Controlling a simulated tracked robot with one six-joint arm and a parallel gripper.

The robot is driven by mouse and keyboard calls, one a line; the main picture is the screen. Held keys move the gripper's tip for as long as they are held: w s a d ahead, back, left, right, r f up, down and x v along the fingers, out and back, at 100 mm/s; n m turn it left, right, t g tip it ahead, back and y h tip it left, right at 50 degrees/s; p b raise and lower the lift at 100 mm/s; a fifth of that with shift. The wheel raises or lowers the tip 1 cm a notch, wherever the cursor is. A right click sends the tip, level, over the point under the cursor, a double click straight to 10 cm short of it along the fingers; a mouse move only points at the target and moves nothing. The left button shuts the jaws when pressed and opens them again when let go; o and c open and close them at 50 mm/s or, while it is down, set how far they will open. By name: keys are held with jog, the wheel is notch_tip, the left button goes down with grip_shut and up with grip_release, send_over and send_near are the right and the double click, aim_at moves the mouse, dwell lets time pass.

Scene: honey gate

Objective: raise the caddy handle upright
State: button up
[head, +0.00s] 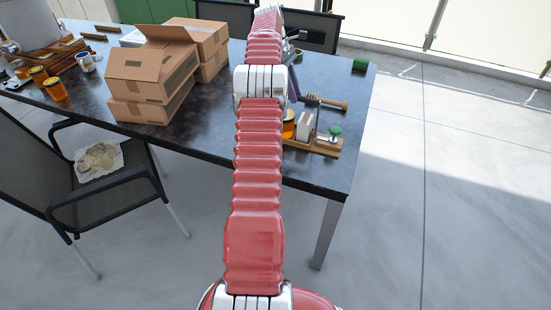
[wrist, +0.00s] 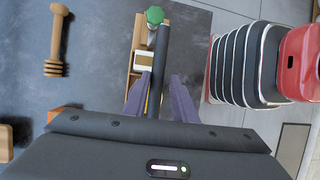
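The wooden caddy (head: 325,148) stands near the table's front right edge, partly hidden behind my arm. It holds an amber jar (head: 289,124), a pale box (head: 304,126) and a green-topped item (head: 335,131). In the wrist view the caddy (wrist: 135,60) lies beyond my gripper (wrist: 159,76). A long dark bar (wrist: 162,50), apparently the handle, runs between the two purple fingers. The fingers look apart, with a narrow gap on each side of the bar. Contact is not visible. In the head view my arm hides most of the gripper and the handle.
A wooden honey dipper (head: 325,103) lies behind the caddy; it also shows in the wrist view (wrist: 57,42). Cardboard boxes (head: 145,80) stand left of my arm. A chair (head: 60,170) stands at the front left.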

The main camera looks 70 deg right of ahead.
jog(key=shift+a+r, duration=0.15)
jog(key=shift+r, duration=2.55)
jog(key=shift+w+r, duration=0.1)
